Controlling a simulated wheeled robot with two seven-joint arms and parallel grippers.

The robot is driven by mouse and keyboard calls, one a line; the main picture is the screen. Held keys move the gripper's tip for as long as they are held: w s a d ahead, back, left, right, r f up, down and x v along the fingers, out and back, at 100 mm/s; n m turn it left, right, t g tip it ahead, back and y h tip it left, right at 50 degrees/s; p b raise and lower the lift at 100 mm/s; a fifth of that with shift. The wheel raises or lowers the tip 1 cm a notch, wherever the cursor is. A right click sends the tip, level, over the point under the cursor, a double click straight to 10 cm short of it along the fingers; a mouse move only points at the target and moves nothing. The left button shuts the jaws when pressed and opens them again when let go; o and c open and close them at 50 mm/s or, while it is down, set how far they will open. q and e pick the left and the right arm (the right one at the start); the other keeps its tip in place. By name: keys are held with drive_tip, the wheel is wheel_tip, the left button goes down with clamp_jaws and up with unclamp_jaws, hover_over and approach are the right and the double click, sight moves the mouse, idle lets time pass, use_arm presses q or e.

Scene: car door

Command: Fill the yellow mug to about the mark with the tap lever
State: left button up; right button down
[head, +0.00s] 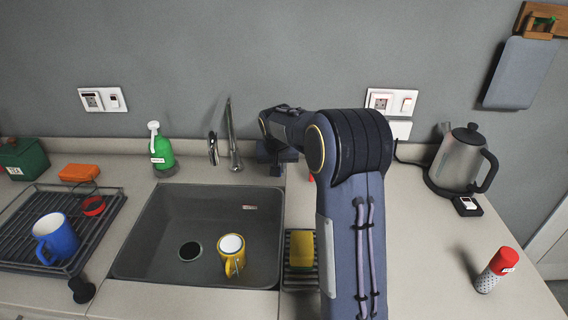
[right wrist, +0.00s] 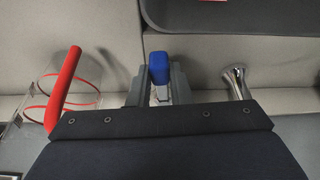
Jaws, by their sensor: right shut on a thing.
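The yellow mug (head: 231,262) stands upright in the grey sink, right of the drain. Its round top looks pale; I cannot tell a water level or mark. The chrome tap (head: 233,140) rises behind the sink, and its base also shows in the right wrist view (right wrist: 236,82). I see no water stream. My right gripper (head: 276,163) is right of the tap, partly hidden by its own arm. In the right wrist view, it is shut on a blue-tipped piece with a silvery stem (right wrist: 159,70), apparently the tap lever. My left gripper is not in view.
The sink rim (head: 130,240) surrounds the mug. A yellow sponge (head: 302,249) lies right of the sink, and a green bottle (head: 160,150) stands behind it. A red-handled clear container (right wrist: 66,90) is beside my right gripper. A kettle (head: 459,162) stands farther right.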

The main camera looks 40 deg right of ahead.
drive_tip(key=shift+w+a+m, duration=0.3)
drive_tip(key=shift+m, duration=0.3)
drive_tip(key=c, duration=1.3)
unclamp_jaws()
drive_tip(key=shift+v, duration=3.95)
drive_tip(key=shift+a, duration=0.15)
